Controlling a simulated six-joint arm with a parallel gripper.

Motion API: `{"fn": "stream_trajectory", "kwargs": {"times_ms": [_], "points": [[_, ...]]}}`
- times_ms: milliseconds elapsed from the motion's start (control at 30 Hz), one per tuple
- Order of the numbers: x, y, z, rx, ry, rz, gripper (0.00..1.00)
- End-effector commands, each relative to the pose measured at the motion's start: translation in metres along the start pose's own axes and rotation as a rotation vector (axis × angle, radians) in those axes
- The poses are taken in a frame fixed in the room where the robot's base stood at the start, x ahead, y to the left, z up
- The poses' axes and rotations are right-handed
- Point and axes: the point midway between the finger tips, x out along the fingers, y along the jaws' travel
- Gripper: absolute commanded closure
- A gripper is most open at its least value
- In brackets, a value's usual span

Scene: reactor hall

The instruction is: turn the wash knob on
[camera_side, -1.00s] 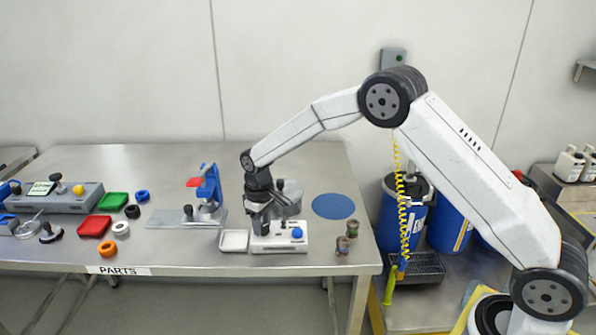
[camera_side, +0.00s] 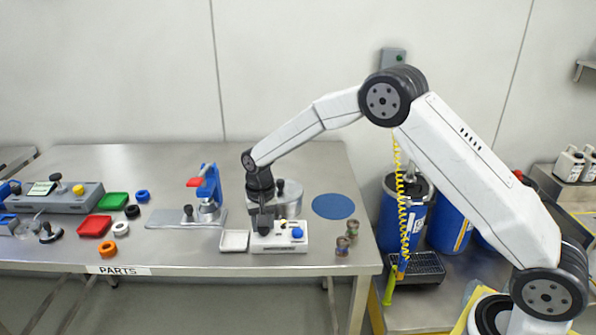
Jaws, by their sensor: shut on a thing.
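A white control box (camera_side: 280,246) stands near the front edge of the steel table, with a blue knob (camera_side: 297,233) on its right part and a small yellow part (camera_side: 283,223) behind. My gripper (camera_side: 264,229) points straight down at the left part of the box. It is shut on the wash knob there. The fingers hide that knob, so its pointer and exact angle cannot be seen.
A round metal vessel (camera_side: 291,205) stands right behind my gripper. A white tray (camera_side: 234,241) is left of the box, and a blue press (camera_side: 209,188) farther left. Two small jars (camera_side: 343,246) stand at right. A blue disc (camera_side: 333,206) lies behind them.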

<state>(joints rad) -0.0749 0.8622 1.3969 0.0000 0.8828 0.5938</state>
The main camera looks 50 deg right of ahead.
Motion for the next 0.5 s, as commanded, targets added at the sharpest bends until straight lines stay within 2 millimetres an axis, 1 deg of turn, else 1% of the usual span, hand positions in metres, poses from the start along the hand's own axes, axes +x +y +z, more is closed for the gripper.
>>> {"fn": "stream_trajectory", "kwargs": {"times_ms": [467,500], "points": [[-0.0006,-0.0001,-0.0003,0.022,0.001,-0.001,1.00],[-0.0006,-0.0001,-0.0003,0.022,0.001,-0.001,0.51]]}}
